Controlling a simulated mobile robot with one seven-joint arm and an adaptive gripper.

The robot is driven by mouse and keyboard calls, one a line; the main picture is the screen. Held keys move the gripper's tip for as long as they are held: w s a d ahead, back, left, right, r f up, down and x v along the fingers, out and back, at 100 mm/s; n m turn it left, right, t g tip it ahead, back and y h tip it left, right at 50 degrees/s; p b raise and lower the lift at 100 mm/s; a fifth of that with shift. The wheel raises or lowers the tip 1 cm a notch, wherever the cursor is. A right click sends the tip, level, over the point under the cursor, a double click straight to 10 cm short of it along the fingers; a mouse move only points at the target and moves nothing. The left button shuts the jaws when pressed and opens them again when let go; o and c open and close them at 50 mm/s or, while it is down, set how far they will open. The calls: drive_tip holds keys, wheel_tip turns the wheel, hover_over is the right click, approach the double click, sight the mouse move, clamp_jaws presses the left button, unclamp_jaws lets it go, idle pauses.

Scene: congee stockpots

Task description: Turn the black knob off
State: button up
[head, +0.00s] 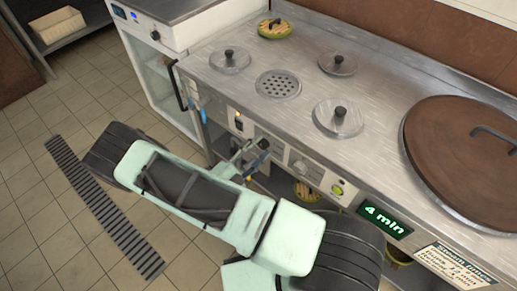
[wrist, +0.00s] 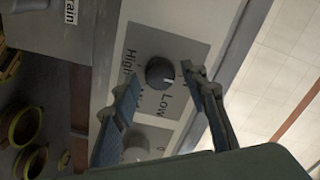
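The black knob (wrist: 159,72) sits on a grey plate marked "High" and "Low" in the wrist view. Its small white mark is on the side near "Low". My gripper (wrist: 161,77) is open, with one blue-padded finger on each side of the knob. Gaps show between the fingers and the knob, and whether either finger touches it I cannot tell. In the head view my gripper (head: 254,157) is at the front panel of the steel counter, and the arm hides part of that panel.
A paler knob (wrist: 137,153) is beside the black one in the wrist view. The steel counter (head: 300,75) holds several lids and a large brown lid (head: 465,150). A green "4 min" display (head: 384,221) is on the front.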

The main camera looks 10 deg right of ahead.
drive_tip(key=v, duration=1.2)
idle(0.5)
